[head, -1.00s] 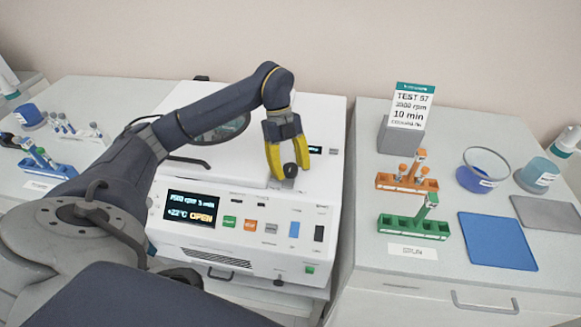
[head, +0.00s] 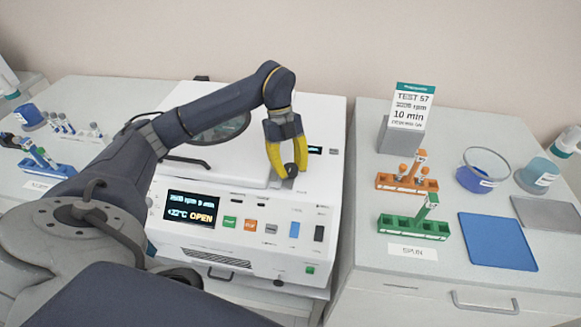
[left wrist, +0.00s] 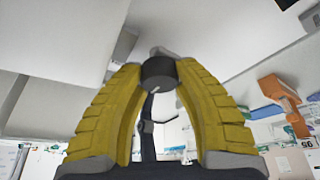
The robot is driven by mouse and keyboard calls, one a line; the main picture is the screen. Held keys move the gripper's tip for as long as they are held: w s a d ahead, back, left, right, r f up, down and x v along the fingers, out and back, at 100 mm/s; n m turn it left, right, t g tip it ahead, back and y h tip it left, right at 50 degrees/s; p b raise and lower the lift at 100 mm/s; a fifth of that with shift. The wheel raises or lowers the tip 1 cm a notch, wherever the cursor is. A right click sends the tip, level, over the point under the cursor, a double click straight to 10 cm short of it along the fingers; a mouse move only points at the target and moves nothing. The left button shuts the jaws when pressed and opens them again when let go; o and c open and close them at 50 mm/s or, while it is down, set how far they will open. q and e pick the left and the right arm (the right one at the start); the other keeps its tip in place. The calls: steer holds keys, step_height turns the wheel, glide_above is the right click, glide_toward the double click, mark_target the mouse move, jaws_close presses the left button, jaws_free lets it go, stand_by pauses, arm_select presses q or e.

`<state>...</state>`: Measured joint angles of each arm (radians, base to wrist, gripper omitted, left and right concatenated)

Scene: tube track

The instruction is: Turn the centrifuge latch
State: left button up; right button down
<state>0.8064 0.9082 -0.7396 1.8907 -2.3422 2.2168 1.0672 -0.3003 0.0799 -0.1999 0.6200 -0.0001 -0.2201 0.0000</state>
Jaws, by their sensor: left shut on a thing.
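The white centrifuge (head: 240,245) stands in the middle with its lid down, and its display (head: 190,207) reads OPEN. Its latch is a dark round knob (head: 290,170) at the lid's front right. My left gripper (head: 288,172) has its yellow fingers shut on the knob from above. In the left wrist view the dark knob (left wrist: 158,72) sits between the tips of the yellow fingers. My right gripper is not in view.
On the right bench are an orange rack (head: 407,182), a green rack (head: 412,228), a blue mat (head: 497,241), a blue bowl (head: 478,178) and a sign (head: 409,107). Blue racks (head: 50,168) stand on the left bench. My left arm crosses above the centrifuge.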

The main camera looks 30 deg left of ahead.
arm_select(q)
steer(key=m+g+y, duration=0.1)
steer(key=m, duration=0.5)
steer(key=m+g+y, duration=0.1)
steer(key=m, duration=0.1)
steer(key=shift+m+y, duration=0.3)
steer(key=m+y, duration=0.1)
steer(key=m, duration=0.3)
steer(key=shift+s+m+y, duration=0.1)
steer(key=shift+m+y, duration=0.2)
steer(key=shift+y, duration=0.1)
steer(key=shift+f+m+y, duration=0.1)
steer(key=shift+m+y, duration=0.7)
steer(key=shift+m, duration=1.3)
steer(key=o, duration=1)
